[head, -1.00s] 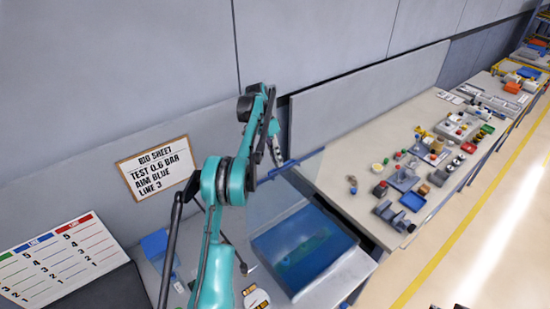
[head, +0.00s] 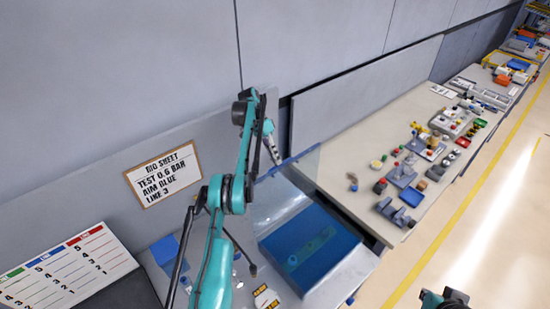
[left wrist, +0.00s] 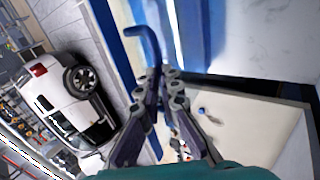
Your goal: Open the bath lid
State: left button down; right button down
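The bath (head: 350,243) stands on the bench and holds blue liquid. Its clear lid (head: 280,200) is raised and tilted up at the bath's back side, with a blue strip along its top edge. My left gripper (head: 276,160) is at that top edge, partly hidden by my arm in the head view. In the left wrist view, its fingers (left wrist: 166,74) are close together around a bent blue handle (left wrist: 143,35) of the lid. The far part of the handle is hidden behind the fingers. Only a teal and dark piece of my right arm shows at the bottom of the head view.
A bid sheet (head: 163,173) hangs on the wall left of my arm. A white chart (head: 65,270) is at the lower left. A neighbouring bench (head: 345,150) with several small parts lies right of the bath, with open floor beyond it.

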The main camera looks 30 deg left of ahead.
pick_arm(q)
jog(key=shift+a+f, duration=0.15)
jog(key=shift+f, duration=0.5)
jog(key=shift+a+f, duration=0.15)
jog(key=shift+f, duration=0.45)
pick_arm(e)
jog(key=shift+f, duration=0.15)
pick_arm(q)
jog(key=c, duration=1.9)
grip_release()
jog(key=o, duration=0.4)
jog(key=shift+f, duration=0.1)
jog(key=shift+c, duration=0.2)
jog(key=o, duration=0.3)
jog(key=shift+w+a+f, duration=0.15)
jog(key=shift+w+a, duration=0.1)
jog(key=shift+o, duration=0.7)
jog(key=shift+a, duration=0.25)
jog(key=shift+d+r, duration=0.25)
jog(key=shift+d, duration=0.05)
jog(key=shift+c, duration=1.2)
pick_arm(e)
jog(key=shift+w+a, duration=0.2)
jog(key=shift+a, duration=0.05)
pick_arm(q)
jog(key=shift+o, duration=0.2)
jog(key=shift+a+f, duration=0.1)
pick_arm(e)
jog(key=shift+w+a, duration=0.1)
